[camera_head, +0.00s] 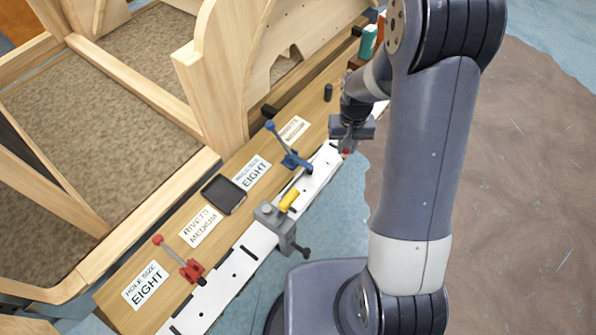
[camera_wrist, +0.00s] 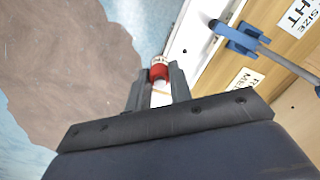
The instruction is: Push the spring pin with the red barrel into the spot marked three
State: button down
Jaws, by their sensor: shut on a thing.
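My gripper (camera_head: 346,146) is shut on the spring pin with the red barrel (camera_wrist: 159,73). In the wrist view the red barrel and a pale end show between the two fingertips (camera_wrist: 156,85); the fingers hide the rest. In the head view only a small red bit of the pin (camera_head: 347,152) shows under the gripper, near the far right end of the white strip (camera_head: 318,180). The white strip has dark holes and slots and also shows in the wrist view (camera_wrist: 186,45). I cannot make out a mark three in either view.
A blue-handled clamp (camera_head: 292,158), a grey vise with a yellow piece (camera_head: 289,198) and a red clamp (camera_head: 190,270) stand along the bench edge. A black tray (camera_head: 224,194) and paper labels lie on the wooden bench (camera_head: 170,237). Wooden frames (camera_head: 215,75) rise behind.

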jog(key=s+a+b, duration=0.1)
jog(key=s+a, duration=0.2)
jog(key=a, duration=0.2)
jog(key=s+a+r+m+b, duration=0.1)
jog(key=s+a+b, duration=0.1)
jog(key=s+a, duration=0.2)
jog(key=shift+a+r, duration=0.25)
jog(key=shift+a, duration=0.95)
jog(key=shift+f+b, duration=2.35)
jog(key=shift+f, duration=0.6)
jog(key=shift+f+b, duration=1.35)
jog(key=shift+f, duration=0.35)
jog(key=c, duration=1.2)
grip_release()
